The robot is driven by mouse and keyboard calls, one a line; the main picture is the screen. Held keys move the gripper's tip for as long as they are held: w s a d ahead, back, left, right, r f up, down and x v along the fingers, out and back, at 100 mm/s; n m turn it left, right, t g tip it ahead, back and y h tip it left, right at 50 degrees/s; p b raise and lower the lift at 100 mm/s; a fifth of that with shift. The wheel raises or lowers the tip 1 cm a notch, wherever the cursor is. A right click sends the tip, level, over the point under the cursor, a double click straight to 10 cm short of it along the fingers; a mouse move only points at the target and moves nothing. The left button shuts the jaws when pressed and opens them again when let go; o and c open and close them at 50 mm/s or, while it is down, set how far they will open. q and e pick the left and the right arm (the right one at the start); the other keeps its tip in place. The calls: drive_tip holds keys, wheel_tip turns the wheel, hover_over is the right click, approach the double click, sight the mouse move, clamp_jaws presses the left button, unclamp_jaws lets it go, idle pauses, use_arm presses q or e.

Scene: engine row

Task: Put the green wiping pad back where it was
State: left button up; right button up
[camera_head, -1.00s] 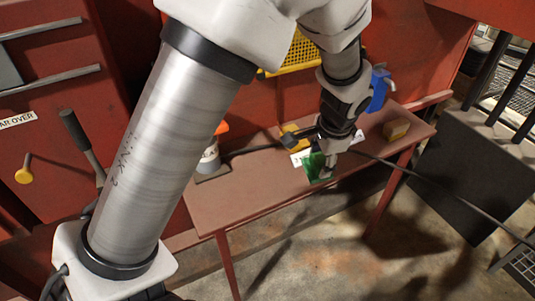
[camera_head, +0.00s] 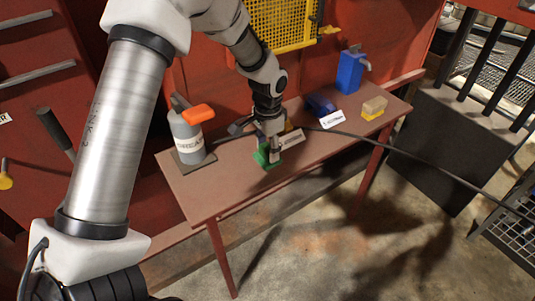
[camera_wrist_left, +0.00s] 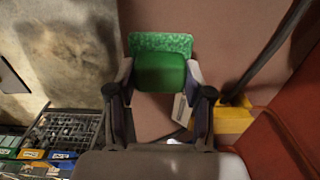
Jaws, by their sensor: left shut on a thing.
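The green wiping pad (camera_head: 264,158) is at the front part of the red-brown table (camera_head: 225,191), below my left gripper (camera_head: 268,148). In the left wrist view the pad (camera_wrist_left: 160,68) sits between the two fingers of my left gripper (camera_wrist_left: 160,85), which is shut on it. The pad has a speckled light green face and a plainer darker green part. I cannot tell whether its underside touches the table. My right gripper is not in view.
A grey can with an orange top (camera_head: 190,133) stands left of the pad. A black cable (camera_head: 400,155) crosses the table.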

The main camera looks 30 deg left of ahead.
sight(268, 157)
use_arm(q)
drive_tip(key=shift+f, duration=1.8)
drive_tip(key=o, duration=1)
wheel_tip(268, 157, up, 12)
drive_tip(key=shift+r, duration=0.1)
